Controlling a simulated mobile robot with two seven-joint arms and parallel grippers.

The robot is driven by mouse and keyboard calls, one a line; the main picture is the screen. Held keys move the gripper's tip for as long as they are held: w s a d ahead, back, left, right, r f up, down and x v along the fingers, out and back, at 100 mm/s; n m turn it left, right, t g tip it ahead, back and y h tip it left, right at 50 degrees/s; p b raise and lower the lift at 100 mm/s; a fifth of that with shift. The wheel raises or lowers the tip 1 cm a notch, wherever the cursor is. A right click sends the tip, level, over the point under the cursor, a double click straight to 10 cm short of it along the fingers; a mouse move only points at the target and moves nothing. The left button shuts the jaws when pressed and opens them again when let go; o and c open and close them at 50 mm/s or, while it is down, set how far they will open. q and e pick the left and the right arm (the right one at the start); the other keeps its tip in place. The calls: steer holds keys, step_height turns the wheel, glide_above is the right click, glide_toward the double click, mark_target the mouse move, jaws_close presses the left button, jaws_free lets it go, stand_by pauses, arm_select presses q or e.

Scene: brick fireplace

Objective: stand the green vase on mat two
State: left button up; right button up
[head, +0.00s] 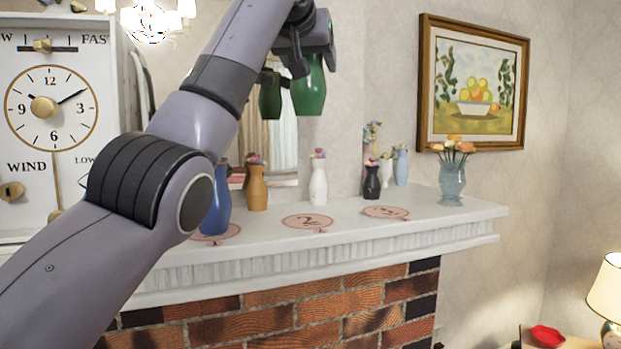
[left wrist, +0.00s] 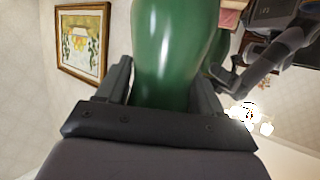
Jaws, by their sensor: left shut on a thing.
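The green vase (head: 309,92) hangs in the air above the mantel, held by my left gripper (head: 300,62). In the left wrist view the green vase (left wrist: 172,50) fills the space between the two fingers. The middle mat (head: 308,222), a flat pink disc with a mark like a 2, lies bare on the mantel, below the vase in the picture. A right mat (head: 386,212) is bare. My right gripper is not in view.
Brown (head: 256,188), white (head: 318,182) and black (head: 372,182) vases stand behind the mats on the white mantel (head: 450,222). A glass vase of orange flowers (head: 453,180) stands at the right end. A large clock (head: 52,108) is at left.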

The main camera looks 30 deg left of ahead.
arm_select(q)
steer(key=shift+s+f, duration=0.1)
steer(key=shift+f, duration=0.7)
step_height(320, 180, down, 17)
steer(key=b, duration=0.3)
steer(key=shift+b, duration=0.4)
steer(key=shift+f, duration=0.1)
steer(key=o, duration=1.2)
steer(key=shift+f, duration=0.1)
